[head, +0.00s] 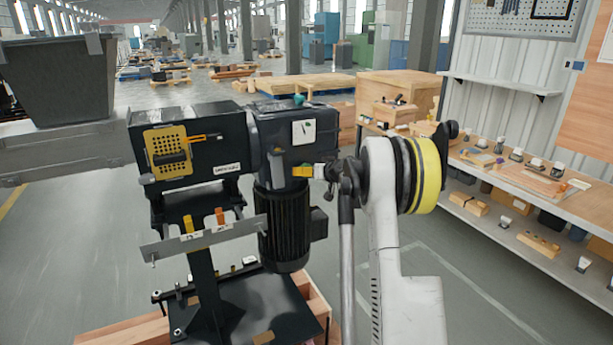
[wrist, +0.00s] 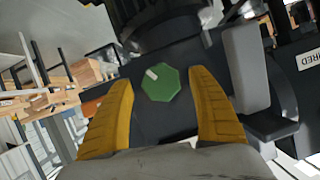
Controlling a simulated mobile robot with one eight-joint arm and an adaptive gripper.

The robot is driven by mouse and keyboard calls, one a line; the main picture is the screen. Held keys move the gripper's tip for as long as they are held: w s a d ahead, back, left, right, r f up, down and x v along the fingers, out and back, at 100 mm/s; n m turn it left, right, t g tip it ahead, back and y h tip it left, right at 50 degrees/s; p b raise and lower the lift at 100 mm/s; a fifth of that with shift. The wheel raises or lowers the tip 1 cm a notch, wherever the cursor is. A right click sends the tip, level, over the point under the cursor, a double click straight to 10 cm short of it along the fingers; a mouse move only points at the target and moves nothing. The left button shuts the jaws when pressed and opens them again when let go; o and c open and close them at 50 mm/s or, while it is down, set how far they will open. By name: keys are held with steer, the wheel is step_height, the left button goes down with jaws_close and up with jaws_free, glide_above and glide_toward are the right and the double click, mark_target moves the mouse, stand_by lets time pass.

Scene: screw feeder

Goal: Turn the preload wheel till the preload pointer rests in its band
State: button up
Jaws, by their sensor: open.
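A green octagonal wheel (wrist: 160,84) with a short white mark near its upper left shows in the wrist view, on a dark housing. My gripper (wrist: 162,95) is open; its two yellow fingers stand on either side of the wheel with a gap on each side. In the head view my gripper (head: 304,173) is at the right side of the machine, below the gearbox (head: 277,125); I cannot make out the wheel there. A white plate (head: 303,132) on the gearbox face has small marks, too small to read. I cannot make out a preload pointer or its band.
A black ribbed motor (head: 284,225) hangs below the gearbox. A yellow perforated panel (head: 156,140) and a metal rail (head: 205,237) with orange tabs are to the left. A teal knob (head: 299,99) tops the gearbox. A shelf bench (head: 590,205) stands right; floor between is clear.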

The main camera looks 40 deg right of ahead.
steer(key=shift+w+f, duration=0.2)
steer(key=shift+w, duration=0.35)
steer(key=c, duration=1.2)
steer(key=shift+m, duration=0.3)
